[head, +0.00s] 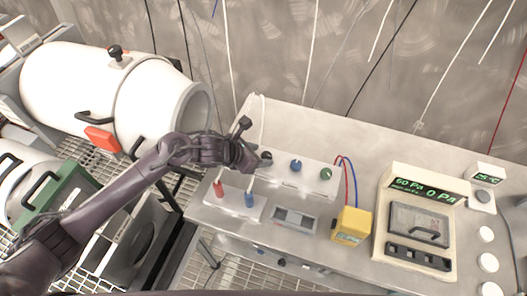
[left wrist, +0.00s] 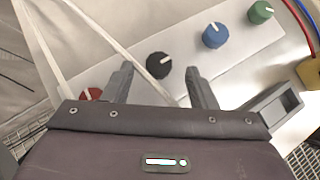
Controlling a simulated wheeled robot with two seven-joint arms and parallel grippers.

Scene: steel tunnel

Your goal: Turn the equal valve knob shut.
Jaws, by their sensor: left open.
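A row of knobs sits on a pale raised panel on the bench. The black knob (head: 265,157) is nearest my gripper, then come the blue knob (head: 296,165) and the green knob (head: 326,174). No readable label shows which is the equal valve. My left gripper (head: 252,162) is open beside the black knob. In the left wrist view the black knob (left wrist: 159,65) appears between the two fingertips (left wrist: 160,78), with its white mark pointing up and right. I cannot tell whether the fingers touch it. The blue knob (left wrist: 215,35) and green knob (left wrist: 260,12) are outside the fingers.
A grey device (head: 295,219), a yellow box (head: 351,226) with red and blue wires and a meter (head: 416,223) reading 0 Pa stand to the right. A white cylinder (head: 70,82) is at left.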

